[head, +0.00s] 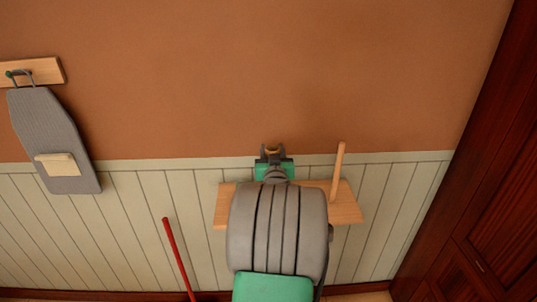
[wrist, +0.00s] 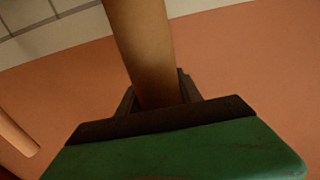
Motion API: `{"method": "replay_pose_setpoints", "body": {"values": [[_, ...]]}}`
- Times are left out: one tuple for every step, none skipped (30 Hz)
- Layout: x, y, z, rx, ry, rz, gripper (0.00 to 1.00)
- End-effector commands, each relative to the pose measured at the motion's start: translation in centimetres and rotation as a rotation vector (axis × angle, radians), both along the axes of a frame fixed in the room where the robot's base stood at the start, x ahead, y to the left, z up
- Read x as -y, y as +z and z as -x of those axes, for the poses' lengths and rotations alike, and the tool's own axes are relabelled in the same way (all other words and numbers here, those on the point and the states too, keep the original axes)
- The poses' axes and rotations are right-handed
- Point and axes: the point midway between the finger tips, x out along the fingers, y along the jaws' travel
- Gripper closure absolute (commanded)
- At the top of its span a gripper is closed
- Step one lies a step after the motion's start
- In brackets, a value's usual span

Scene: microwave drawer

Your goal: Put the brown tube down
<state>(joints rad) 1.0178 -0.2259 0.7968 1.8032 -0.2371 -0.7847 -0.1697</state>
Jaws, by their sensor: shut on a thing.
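The brown tube (wrist: 143,50) is between the dark fingers of my gripper (wrist: 158,95) in the wrist view and reaches up out of the top of the frame. My gripper is shut on it. In the head view my gripper (head: 271,155) is up in front of the wall, above the wooden board. Only a small brown bit of the tube shows between its fingers there. The tube's far end is out of sight.
A wooden board (head: 348,208) is at the wall, partly hidden by my arm, with an upright wooden stick (head: 338,170) at its right. A red pole (head: 178,255) stands left. An ironing board (head: 55,135) hangs at far left. A dark wooden door (head: 490,190) is at right.

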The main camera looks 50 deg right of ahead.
Motion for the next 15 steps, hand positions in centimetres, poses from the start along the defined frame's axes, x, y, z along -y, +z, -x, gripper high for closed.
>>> {"method": "replay_pose_setpoints", "body": {"values": [[0.15,-0.38,0.10,0.002,-0.003,0.002,1.00],[0.18,-0.42,0.13,0.003,-0.004,0.003,1.00],[0.19,-0.34,0.16,0.003,-0.004,0.004,1.00],[0.19,-0.30,0.16,0.004,-0.004,0.005,1.00],[0.19,-0.29,0.18,0.003,-0.004,0.004,1.00],[0.19,-0.30,0.18,0.003,-0.004,0.004,1.00],[0.18,-0.32,0.18,0.003,-0.004,0.004,1.00],[0.17,-0.37,0.16,0.003,-0.004,0.004,1.00],[0.15,-0.52,0.15,0.003,-0.003,0.004,1.00],[0.13,-0.62,0.12,0.003,-0.003,0.004,1.00],[0.12,-0.69,0.12,0.003,-0.003,0.004,1.00],[0.10,-0.76,0.10,0.003,-0.002,0.004,1.00],[0.09,-0.63,0.08,0.003,-0.002,0.004,0.56],[0.09,-0.58,0.07,0.003,-0.002,0.004,0.54],[0.06,-0.58,0.06,0.003,-0.002,0.004,0.50]]}}
